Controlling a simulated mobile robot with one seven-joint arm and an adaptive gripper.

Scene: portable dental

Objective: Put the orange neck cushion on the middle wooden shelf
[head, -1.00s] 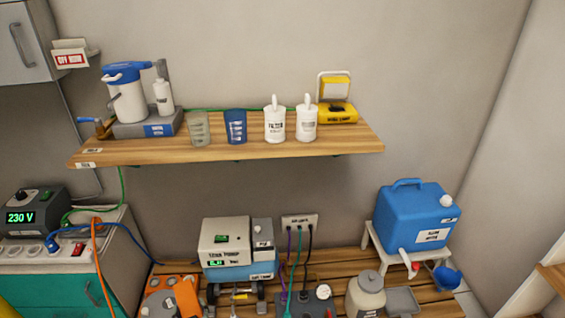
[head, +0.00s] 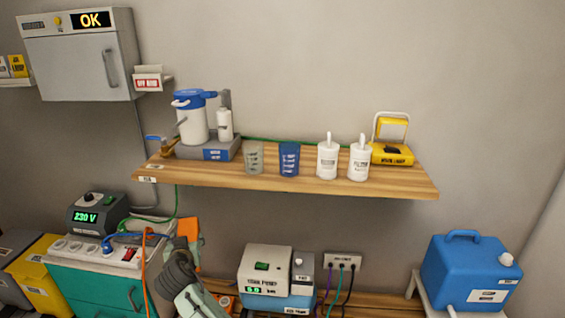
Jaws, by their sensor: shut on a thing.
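My gripper (head: 184,248) is at the lower left of the head view, in front of the teal cabinet's right side. It is shut on an orange piece (head: 188,229) that shows just above the fingers. This looks like the neck cushion, but only a small part shows and its full shape is hidden. A long wooden wall shelf (head: 300,194) crosses the middle of the view, above and to the right of my gripper. I cannot tell if it is the middle wooden shelf.
The wall shelf holds a blue-topped pump jug (head: 193,122), cups, white bottles (head: 327,160) and a yellow lamp (head: 392,153). Below are a grey-white pump unit (head: 265,270) and a blue water tank (head: 466,272). A teal cabinet (head: 95,288) stands left, with cables. Little shelf surface is free.

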